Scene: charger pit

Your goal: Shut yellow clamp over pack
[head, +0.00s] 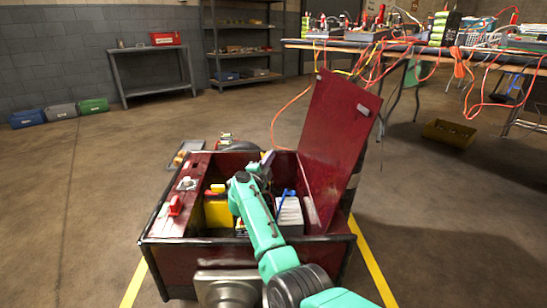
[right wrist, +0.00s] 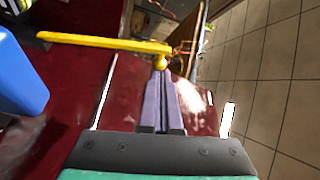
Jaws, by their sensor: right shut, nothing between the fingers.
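A yellow clamp bar (right wrist: 100,41) with a round end shows in the right wrist view, across the picture just beyond my fingertips. Its rounded end is close to the tips; I cannot tell whether they touch. My right gripper (right wrist: 160,72) is shut and empty. In the head view my right gripper (head: 265,160) is inside the dark red box (head: 170,257), near its back wall. A yellow pack (head: 218,213) stands left of my arm in the box, and a pale grey pack (head: 290,217) stands right of it. My arm hides part of the space between them.
The box's red lid (head: 337,125) stands open and tilted at the right. A blue part (right wrist: 22,75) is close at the left in the wrist view. A table with cables (head: 400,47) is at the back right. Floor around the box is mostly clear.

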